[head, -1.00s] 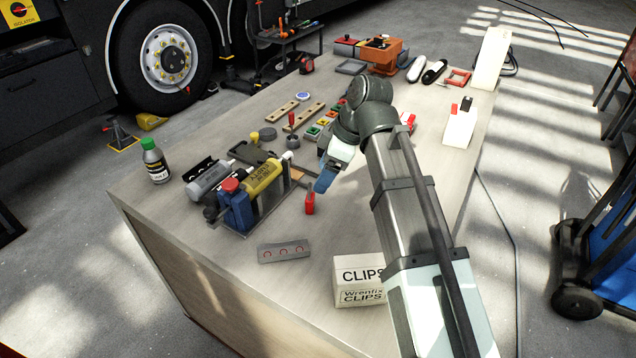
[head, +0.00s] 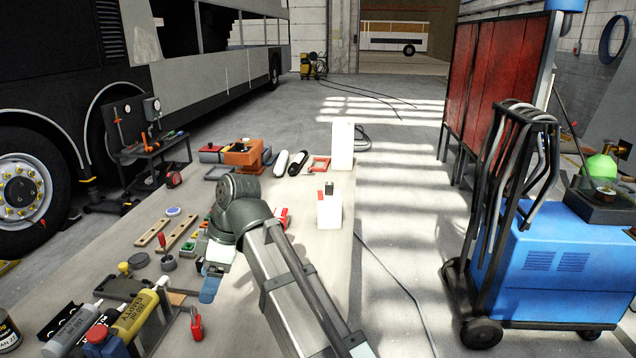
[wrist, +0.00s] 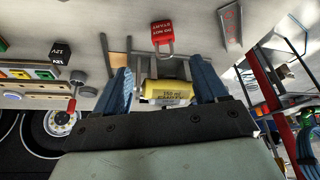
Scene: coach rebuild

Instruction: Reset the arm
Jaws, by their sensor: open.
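My gripper (head: 210,285) hangs over the table (head: 240,320), its blue fingers pointing down in the head view. In the wrist view my gripper (wrist: 160,68) is open, its two blue fingers apart with nothing held. A yellow tube (wrist: 167,91) shows between and beyond the fingers, apart from them. In the head view the same yellow tube (head: 135,316) lies in a rack left of my gripper. A red padlock (head: 196,322) stands on the table just below my gripper; it also shows in the wrist view (wrist: 162,32).
A grey tube (head: 75,328) and a dark jar (head: 8,330) are at the lower left. Wooden strips (head: 152,232) lie behind. A white block (head: 329,210) and a taller white block (head: 342,145) stand near the right edge. A blue machine on a cart (head: 555,260) stands on the floor right.

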